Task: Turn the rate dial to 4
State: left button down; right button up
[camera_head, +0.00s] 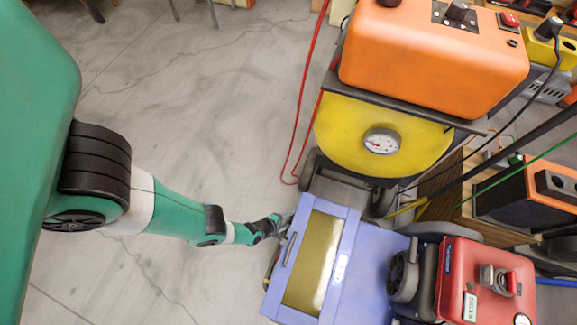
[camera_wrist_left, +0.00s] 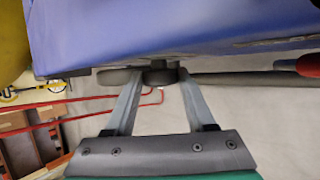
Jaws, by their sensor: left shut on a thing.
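A dark round knob (camera_wrist_left: 160,76), which looks like the rate dial, sits at the lower edge of the blue machine (camera_head: 366,270). My left gripper (camera_wrist_left: 164,84) has its two grey fingers on either side of the knob and is shut on it. No scale or numbers on the knob can be read. In the head view my left gripper (camera_head: 284,222) is at the left side of the blue machine, by its olive panel (camera_head: 314,262), and the knob cannot be made out there. The blue body also fills the top of the wrist view (camera_wrist_left: 170,28). My right gripper is not in view.
A red unit (camera_head: 466,300) stands on the blue machine's right side. Behind it are a yellow machine with a gauge (camera_head: 381,141) and an orange unit (camera_head: 430,60). A red cable (camera_head: 305,90) lies on the floor. The grey floor (camera_head: 200,110) left of the machines is mostly clear.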

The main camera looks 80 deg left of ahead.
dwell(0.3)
pick_arm(q)
jog(key=shift+c, duration=1.4)
grip_release()
jog(key=p+v, duration=0.9)
jog(key=v, duration=0.2)
jog(key=shift+s+r+p, duration=0.25)
jog(key=shift+p, duration=0.1)
jog(key=shift+d, duration=0.1)
